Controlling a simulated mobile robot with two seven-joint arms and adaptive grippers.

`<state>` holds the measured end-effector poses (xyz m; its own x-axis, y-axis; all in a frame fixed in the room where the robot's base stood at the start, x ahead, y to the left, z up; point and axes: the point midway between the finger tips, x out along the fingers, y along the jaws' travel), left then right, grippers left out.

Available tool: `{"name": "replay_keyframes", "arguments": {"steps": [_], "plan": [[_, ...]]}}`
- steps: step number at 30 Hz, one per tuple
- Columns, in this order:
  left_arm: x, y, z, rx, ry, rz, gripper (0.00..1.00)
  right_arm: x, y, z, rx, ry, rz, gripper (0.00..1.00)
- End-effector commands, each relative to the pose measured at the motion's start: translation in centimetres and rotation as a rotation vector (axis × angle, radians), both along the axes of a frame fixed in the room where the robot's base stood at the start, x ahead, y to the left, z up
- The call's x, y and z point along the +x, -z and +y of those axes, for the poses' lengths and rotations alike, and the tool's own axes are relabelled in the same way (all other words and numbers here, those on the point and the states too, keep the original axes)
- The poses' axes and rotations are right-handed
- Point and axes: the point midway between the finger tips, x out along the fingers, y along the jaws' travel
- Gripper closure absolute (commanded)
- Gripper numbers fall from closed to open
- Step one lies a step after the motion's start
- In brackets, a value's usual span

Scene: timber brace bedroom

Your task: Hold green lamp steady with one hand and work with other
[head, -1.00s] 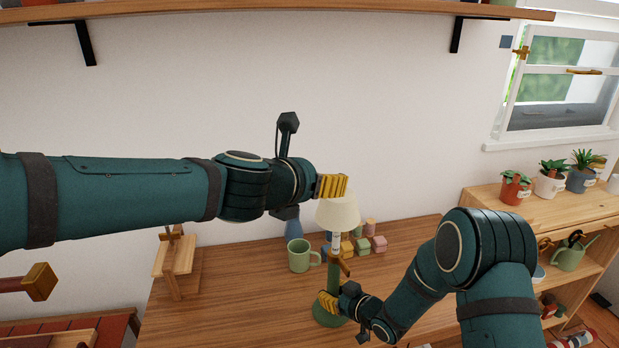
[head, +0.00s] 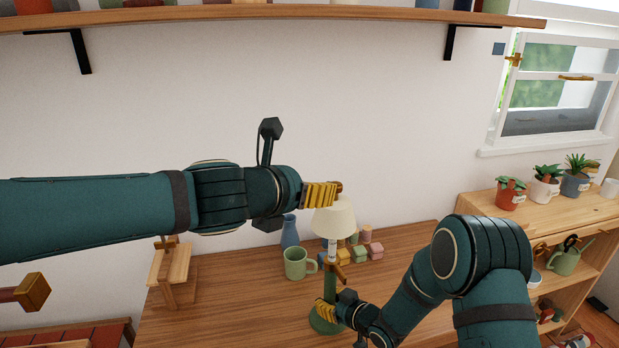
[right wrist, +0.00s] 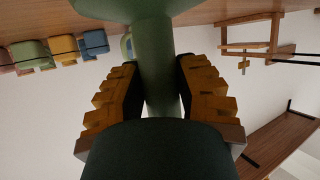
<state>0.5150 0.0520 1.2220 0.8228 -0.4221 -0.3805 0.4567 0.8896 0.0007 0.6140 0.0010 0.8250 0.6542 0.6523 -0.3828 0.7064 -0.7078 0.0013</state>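The green lamp stands upright on the wooden desk, with a cream shade (head: 335,220) and a green base (head: 322,323). Its green stem (right wrist: 157,60) runs between both yellow fingers of my right gripper (right wrist: 160,95) in the right wrist view. That gripper is shut on the stem just above the base; it also shows in the head view (head: 327,312). My left gripper (head: 322,195) is at the top of the shade, its fingers pointing right. A small brown piece (head: 339,187) shows at its fingertips. Whether these fingers are open or shut is unclear, and contact with the shade is unclear.
A green mug (head: 296,264) and blue vase (head: 289,232) stand left of the lamp. Several coloured blocks (head: 360,253) lie behind it. A small wooden stand (head: 168,270) is at the desk's left. Potted plants (head: 545,188) line the right shelf. A shelf (head: 300,12) hangs above.

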Motion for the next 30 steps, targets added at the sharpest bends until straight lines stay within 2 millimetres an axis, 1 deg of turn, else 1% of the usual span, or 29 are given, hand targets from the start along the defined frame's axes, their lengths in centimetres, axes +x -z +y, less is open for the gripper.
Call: {"name": "replay_keyframes", "arguments": {"steps": [1,2,11,15,20,24,30], "plan": [[0.0,0.0,0.0,0.000,0.000,0.000,0.42,0.0,0.1,-0.1,-0.001,0.001,0.002,0.49],[0.0,0.0,0.0,0.000,0.000,0.000,0.42,0.0,0.1,-0.1,-0.001,0.001,0.002,0.39],[0.0,0.0,0.0,0.000,0.000,0.000,0.42,0.0,0.0,-0.1,0.000,0.001,0.000,0.39],[0.0,0.0,0.0,0.000,0.000,0.000,0.42,-0.5,-0.3,-0.6,0.000,0.001,0.000,0.39],[0.0,0.0,0.0,0.000,0.000,0.000,0.42,-2.1,-1.4,-2.3,0.001,0.005,0.001,0.39],[0.0,0.0,0.0,0.000,0.000,0.000,0.42,-4.1,-2.5,-4.3,0.002,0.006,0.001,0.39],[0.0,0.0,0.0,0.000,0.000,0.000,0.42,-6.5,-3.8,-6.6,0.000,0.004,0.001,0.39]]}}
